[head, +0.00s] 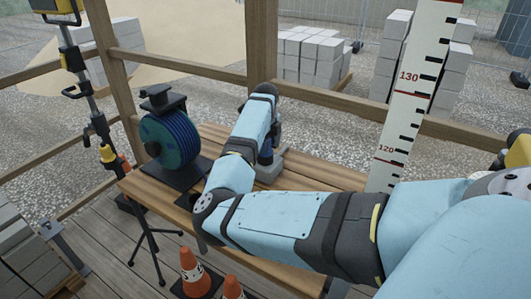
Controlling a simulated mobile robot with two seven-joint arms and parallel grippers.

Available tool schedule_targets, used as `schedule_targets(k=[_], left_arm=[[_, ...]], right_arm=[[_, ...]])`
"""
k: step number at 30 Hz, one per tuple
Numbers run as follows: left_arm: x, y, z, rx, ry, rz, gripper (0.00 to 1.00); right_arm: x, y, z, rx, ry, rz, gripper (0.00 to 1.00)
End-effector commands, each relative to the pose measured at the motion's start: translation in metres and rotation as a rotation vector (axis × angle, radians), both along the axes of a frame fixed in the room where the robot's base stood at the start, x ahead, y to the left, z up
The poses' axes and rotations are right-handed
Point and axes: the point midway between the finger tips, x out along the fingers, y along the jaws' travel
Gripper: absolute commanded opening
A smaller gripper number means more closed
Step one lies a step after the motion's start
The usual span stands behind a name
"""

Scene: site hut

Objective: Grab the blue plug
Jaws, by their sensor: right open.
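A small dark blue piece, which looks like the blue plug (265,156), shows just right of my right forearm. It is at a grey block (268,173) on the wooden table (330,178). My arm hides its left side. My right gripper (273,136) points down from the wrist, close above the blue piece. The gripper is open, but its fingertips are mostly hidden, so I cannot tell whether they touch the piece or stand around it. My left gripper is not in view.
A blue cable reel (170,139) on a dark base stands at the table's left. Orange cones (194,267) stand in front of the table. A tall measuring staff (405,95) rises behind my arm. Wooden rails (190,66) run behind the table.

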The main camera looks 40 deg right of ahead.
Motion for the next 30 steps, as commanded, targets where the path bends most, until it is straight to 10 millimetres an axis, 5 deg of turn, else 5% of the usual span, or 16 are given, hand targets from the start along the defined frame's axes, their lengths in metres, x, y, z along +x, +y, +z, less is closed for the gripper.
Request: schedule_targets(k=[8, 13, 23, 30], left_arm=[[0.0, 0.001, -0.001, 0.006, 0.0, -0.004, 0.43], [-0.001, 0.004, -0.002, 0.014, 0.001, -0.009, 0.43], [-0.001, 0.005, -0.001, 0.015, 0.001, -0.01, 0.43], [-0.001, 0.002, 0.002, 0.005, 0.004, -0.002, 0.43]], right_arm=[[0.0, 0.0, -0.005, -0.001, -0.001, 0.0, 0.47], [0.0, 0.0, -0.005, -0.001, -0.001, 0.0, 0.08], [0.001, 0.0, 0.001, -0.001, -0.002, 0.0, 0.07], [0.001, -0.001, 0.046, -0.003, -0.005, 0.001, 0.07]])
